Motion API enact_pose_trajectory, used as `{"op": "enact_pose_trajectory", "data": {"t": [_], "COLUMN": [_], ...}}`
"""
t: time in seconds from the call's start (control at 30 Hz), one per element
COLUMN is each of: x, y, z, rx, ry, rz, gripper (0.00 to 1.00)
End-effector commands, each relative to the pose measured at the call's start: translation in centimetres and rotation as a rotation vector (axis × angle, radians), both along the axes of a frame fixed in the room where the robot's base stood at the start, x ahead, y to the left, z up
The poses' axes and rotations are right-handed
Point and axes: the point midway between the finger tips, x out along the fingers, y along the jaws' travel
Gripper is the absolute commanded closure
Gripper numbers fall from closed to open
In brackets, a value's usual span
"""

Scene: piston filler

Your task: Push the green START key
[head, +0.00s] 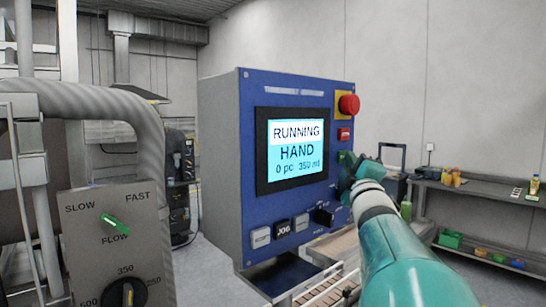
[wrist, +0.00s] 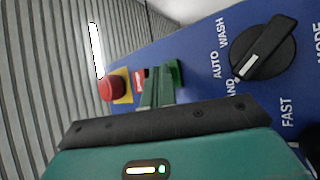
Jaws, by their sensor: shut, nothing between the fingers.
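The blue control panel (head: 255,150) stands in the middle of the head view. Its screen (head: 296,147) reads RUNNING, HAND, 0 pc 350 ml. My gripper (head: 350,166) is at the panel's right side, below the red key (head: 344,134), and hides that part of the face. In the wrist view, the shut fingers (wrist: 157,90) reach toward the panel and hold nothing. The green START key (wrist: 176,72) shows just beyond and right of the fingertips, partly covered. I cannot tell whether they touch it.
A red mushroom button (head: 349,104) on a yellow plate is above the red key. A black mode knob (head: 324,217) and several small keys (head: 283,228) line the panel's lower edge. A grey FLOW box (head: 120,240) is at left. A shelf bench (head: 480,195) stands at right.

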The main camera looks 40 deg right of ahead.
Motion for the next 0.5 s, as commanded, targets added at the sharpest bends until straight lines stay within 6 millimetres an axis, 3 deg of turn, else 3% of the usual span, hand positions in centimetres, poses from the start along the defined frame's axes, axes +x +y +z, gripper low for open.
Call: {"op": "enact_pose_trajectory", "data": {"t": [0.5], "x": [-1.5], "y": [-0.1], "z": [0.0], "rx": [0.0], "ry": [0.001], "rz": [0.001], "gripper": [1.0]}}
